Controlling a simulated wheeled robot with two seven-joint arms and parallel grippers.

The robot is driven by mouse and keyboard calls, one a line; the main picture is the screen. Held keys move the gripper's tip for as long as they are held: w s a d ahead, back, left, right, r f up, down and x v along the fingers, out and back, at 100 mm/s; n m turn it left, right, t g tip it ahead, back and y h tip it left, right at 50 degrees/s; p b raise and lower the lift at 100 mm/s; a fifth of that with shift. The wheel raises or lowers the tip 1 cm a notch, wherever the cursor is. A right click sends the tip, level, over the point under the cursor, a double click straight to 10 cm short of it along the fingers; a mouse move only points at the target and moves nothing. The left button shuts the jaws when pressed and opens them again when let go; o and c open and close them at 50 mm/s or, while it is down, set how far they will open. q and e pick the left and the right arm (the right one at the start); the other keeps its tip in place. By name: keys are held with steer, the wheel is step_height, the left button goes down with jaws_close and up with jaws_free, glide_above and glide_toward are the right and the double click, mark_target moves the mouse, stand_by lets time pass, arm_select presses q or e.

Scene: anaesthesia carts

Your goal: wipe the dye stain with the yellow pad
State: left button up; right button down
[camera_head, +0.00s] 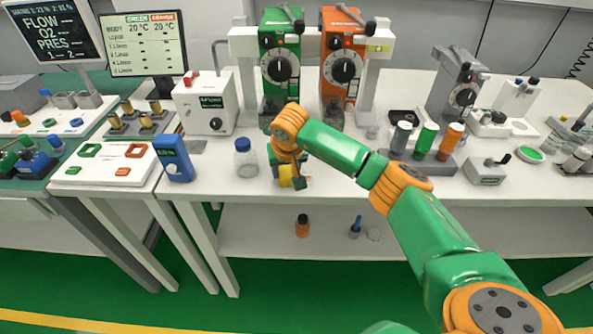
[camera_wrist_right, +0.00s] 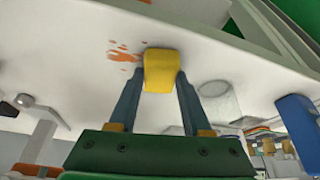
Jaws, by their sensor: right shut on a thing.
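My right gripper (camera_head: 288,183) is over the front part of the middle white table, shut on the yellow pad (camera_head: 285,175). In the right wrist view the pad (camera_wrist_right: 160,70) sits between the two fingertips of the gripper (camera_wrist_right: 160,88). The orange dye stain (camera_wrist_right: 124,53) lies on the white tabletop just left of the pad in that view, as a patch with small spots. The pad's edge is very close to the stain; I cannot tell whether it presses on the table. My left gripper is not in view.
A clear jar with a blue lid (camera_head: 246,158) stands just left of the gripper. A blue handheld device (camera_head: 174,158) is farther left. Green (camera_head: 281,55) and orange (camera_head: 342,57) vaporizers stand behind. Grey, green and orange cylinders (camera_head: 425,140) stand to the right.

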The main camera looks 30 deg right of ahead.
mark_target(312, 178)
steer(key=shift+a, duration=0.1)
steer(key=shift+s+d, duration=0.4)
steer(key=shift+d, duration=0.3)
steer(key=shift+s+d, duration=0.35)
steer(key=shift+d, duration=0.3)
steer(key=shift+s+d+f, duration=0.1)
steer(key=shift+s+d, duration=0.5)
steer(key=shift+d, duration=0.25)
steer(key=shift+s+d, duration=0.55)
steer(key=shift+d, duration=0.25)
